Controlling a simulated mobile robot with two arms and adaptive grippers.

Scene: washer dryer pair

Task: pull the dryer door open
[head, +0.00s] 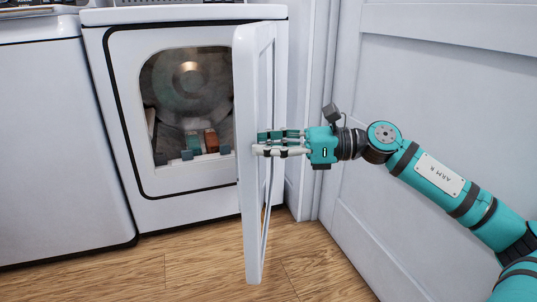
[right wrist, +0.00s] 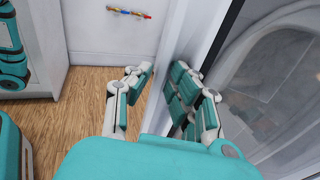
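The dryer (head: 165,190) is white, with a dark-rimmed opening that shows its metal drum. Its white framed door (head: 248,215) is swung far out at the right of the opening and shows nearly edge-on. My right gripper (head: 258,144) reaches in from the right, with its fingertips at the door's free-edge side. My left gripper is not in view.
A white washer (head: 62,150) stands to the left of the dryer. A white panelled wall (head: 430,80) is close on the right, behind my right arm. Wooden floor (head: 170,270) is clear in front. Small teal and brown shapes (head: 211,140) show low in the drum opening.

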